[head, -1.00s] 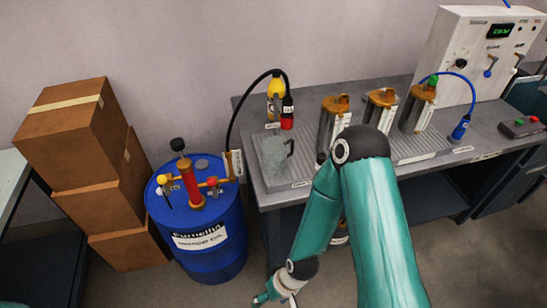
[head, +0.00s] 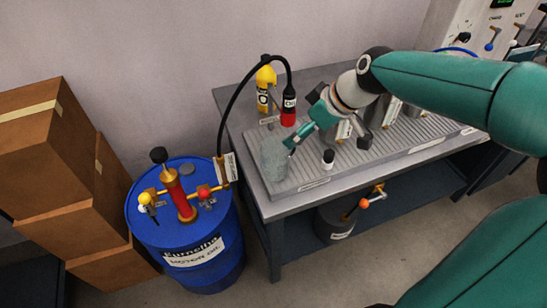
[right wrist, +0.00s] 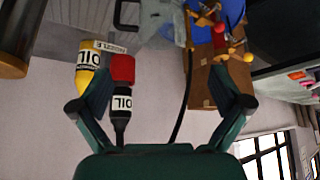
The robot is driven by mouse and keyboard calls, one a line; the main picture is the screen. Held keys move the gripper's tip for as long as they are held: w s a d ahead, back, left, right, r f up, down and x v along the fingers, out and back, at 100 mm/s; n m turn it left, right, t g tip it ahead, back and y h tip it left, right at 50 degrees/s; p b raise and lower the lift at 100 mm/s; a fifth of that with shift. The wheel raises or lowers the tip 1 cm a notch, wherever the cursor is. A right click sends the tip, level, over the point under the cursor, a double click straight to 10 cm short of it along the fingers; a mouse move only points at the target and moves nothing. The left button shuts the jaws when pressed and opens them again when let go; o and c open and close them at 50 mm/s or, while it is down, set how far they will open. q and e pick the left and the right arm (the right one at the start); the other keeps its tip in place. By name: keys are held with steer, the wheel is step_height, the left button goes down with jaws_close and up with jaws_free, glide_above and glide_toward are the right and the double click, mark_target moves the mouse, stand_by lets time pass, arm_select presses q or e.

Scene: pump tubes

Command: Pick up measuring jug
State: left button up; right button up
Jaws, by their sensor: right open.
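The measuring jug (head: 273,158) is a translucent grey vessel standing upright on the left end of the bench. In the right wrist view, a pale grey translucent shape at the top edge appears to be the jug (right wrist: 157,18), partly cut off. My right gripper (head: 295,142) is just right of the jug in the head view, its fingers pointing down-left towards it. Whether it touches the jug is unclear. Its fingers (right wrist: 160,75) are spread apart with nothing between them. My left gripper is not in view.
Yellow (head: 264,90) and black-and-red (head: 289,105) oil bottles stand close behind the jug. A black hose arches from a blue motor oil drum (head: 190,245) left of the bench (head: 300,202). A small black-capped item (head: 328,158) stands right of the jug. Cardboard boxes (head: 45,165) are stacked at left.

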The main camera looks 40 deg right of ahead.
glide_toward(272, 153)
steer(key=shift+a+f, duration=0.2)
steer(key=shift+a, duration=0.85)
steer(key=shift+p+x, duration=0.45)
steer(key=shift+x, duration=2.45)
steer(key=shift+s+a, duration=0.15)
steer(key=c, duration=1.2)
steer(key=shift+o, duration=0.2)
steer(key=shift+r, duration=0.15)
